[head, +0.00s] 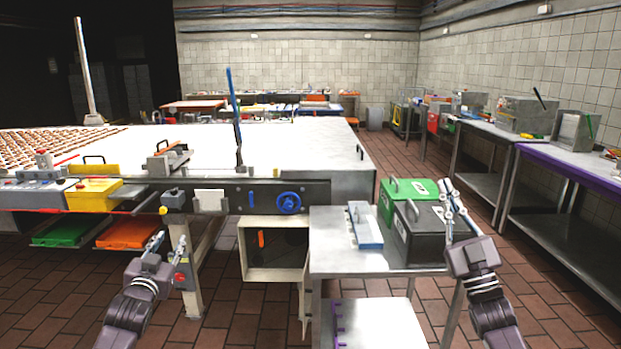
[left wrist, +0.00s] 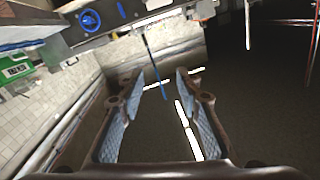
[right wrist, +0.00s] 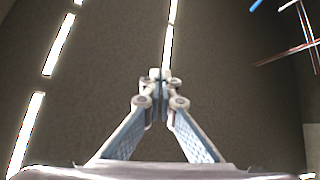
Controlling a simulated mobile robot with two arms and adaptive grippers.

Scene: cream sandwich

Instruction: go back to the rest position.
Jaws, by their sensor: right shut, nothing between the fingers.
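My left gripper (head: 168,243) is raised in front of the conveyor machine at the lower left of the head view. In the left wrist view its two fingers (left wrist: 160,85) stand apart with nothing between them, so it is open and empty. My right gripper (head: 451,198) is raised in front of the right edge of the small metal table in the head view. In the right wrist view its fingertips (right wrist: 160,80) meet with nothing between them, so it is shut and empty. Both wrist views look up towards ceiling lights.
The conveyor machine (head: 330,148) fills the left and middle. A cabinet (head: 262,275) hangs open below it. Steel benches (head: 560,160) line the right wall; the tiled aisle between is clear.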

